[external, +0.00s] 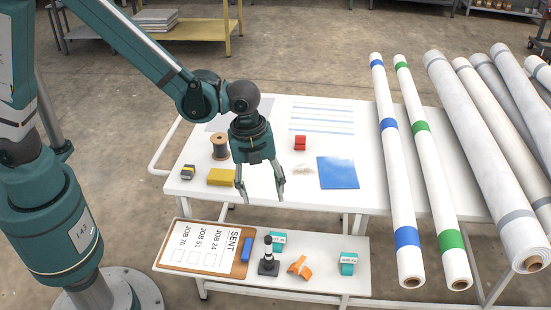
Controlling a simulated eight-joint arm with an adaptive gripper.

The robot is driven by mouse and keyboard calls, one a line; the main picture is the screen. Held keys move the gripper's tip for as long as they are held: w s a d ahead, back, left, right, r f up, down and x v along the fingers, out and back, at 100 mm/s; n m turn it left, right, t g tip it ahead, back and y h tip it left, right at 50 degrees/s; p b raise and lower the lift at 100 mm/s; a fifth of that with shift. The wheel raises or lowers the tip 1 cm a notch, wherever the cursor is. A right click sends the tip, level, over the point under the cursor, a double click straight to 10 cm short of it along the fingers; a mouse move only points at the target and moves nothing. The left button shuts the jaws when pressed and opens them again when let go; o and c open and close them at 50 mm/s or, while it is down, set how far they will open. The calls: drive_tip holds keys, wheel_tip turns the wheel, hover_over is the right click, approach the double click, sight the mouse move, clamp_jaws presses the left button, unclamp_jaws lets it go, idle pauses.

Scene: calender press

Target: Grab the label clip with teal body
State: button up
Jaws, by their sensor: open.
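Two clips with teal bodies and white label faces lie on the low front bench. One teal clip (347,264) is near the bench's right end. The other teal clip (279,241) is farther left, partly hidden behind a black stamp (268,262). An orange clip (299,267) lies between them, nearer the front edge. My gripper (261,194) points down, open and empty, above the front edge of the white table. In the picture it is above and left of both teal clips and apart from them.
A clipboard (206,249) and a blue block (246,250) lie on the low bench's left. The white table (265,165) holds a spool (220,147), a yellow block (222,177), a red item (300,143) and a blue sheet (338,172). Long rolls (412,190) cover its right side.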

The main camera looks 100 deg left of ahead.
sight(278, 234)
drive_tip(key=w+f+m, duration=0.1)
drive_tip(key=f, duration=0.3)
drive_tip(key=w+a+f+m+g, duration=0.1)
drive_tip(key=f, duration=0.3)
drive_tip(key=w+a+f+m, duration=0.1)
drive_tip(key=w+f, duration=0.1)
drive_tip(key=f, duration=0.2)
drive_tip(key=shift+w+a+f+m+p, duration=0.1)
drive_tip(key=shift+a+f+m+p, duration=0.1)
drive_tip(key=shift+m+p, duration=0.15)
drive_tip(key=shift+f, duration=0.1)
drive_tip(key=shift+f+b, duration=0.35)
drive_tip(key=shift+f, duration=0.95)
drive_tip(key=shift+f+b, duration=0.85)
drive_tip(key=shift+f, duration=1.75)
drive_tip(key=c, duration=0.9)
